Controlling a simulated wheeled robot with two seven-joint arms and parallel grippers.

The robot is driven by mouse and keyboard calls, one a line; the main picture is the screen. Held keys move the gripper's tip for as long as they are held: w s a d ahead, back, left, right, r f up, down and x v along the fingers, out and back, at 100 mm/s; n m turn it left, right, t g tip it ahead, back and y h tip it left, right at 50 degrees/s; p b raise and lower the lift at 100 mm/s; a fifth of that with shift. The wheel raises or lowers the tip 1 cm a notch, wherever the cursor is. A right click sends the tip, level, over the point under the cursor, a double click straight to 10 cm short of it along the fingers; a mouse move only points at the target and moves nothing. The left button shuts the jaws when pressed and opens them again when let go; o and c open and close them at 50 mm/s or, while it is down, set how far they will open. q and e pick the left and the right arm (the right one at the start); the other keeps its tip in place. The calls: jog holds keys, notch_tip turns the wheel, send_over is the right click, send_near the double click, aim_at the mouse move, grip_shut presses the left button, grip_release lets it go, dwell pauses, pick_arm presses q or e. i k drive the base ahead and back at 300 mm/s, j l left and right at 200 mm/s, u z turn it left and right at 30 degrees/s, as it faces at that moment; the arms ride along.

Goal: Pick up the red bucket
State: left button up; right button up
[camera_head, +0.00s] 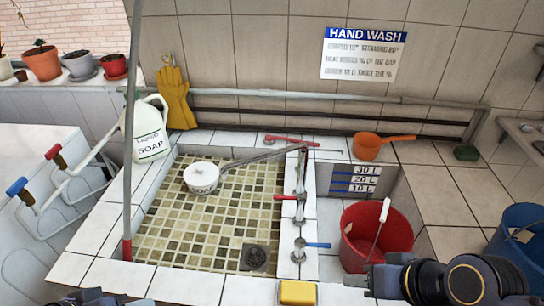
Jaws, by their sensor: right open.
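The red bucket (402,238) stands upright in the tiled recess to the right of the sink, below the 10 L to 30 L marks. A thin tool with a white handle (385,211) leans inside it. My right gripper (358,281) is open at the bottom of the view, in front of the bucket and near its lower edge. I cannot tell whether it touches the bucket. My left gripper (100,299) shows only in part at the bottom left edge, far from the bucket. Its fingers are not clear.
A yellow sponge (297,293) lies on the front ledge. Taps (304,243) stand on the divider left of the bucket. A blue bucket (523,252) is at the far right. An orange dipper (367,147) sits behind. The tiled ledge right of the recess has free room.

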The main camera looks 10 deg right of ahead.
aim_at(369, 230)
jog(key=z, duration=1.35)
jog(key=i+l, duration=0.15)
jog(key=l, duration=0.2)
jog(key=i+l, duration=0.1)
jog(key=l, duration=0.3)
jog(key=u, duration=1.9)
jog(key=l, duration=0.1)
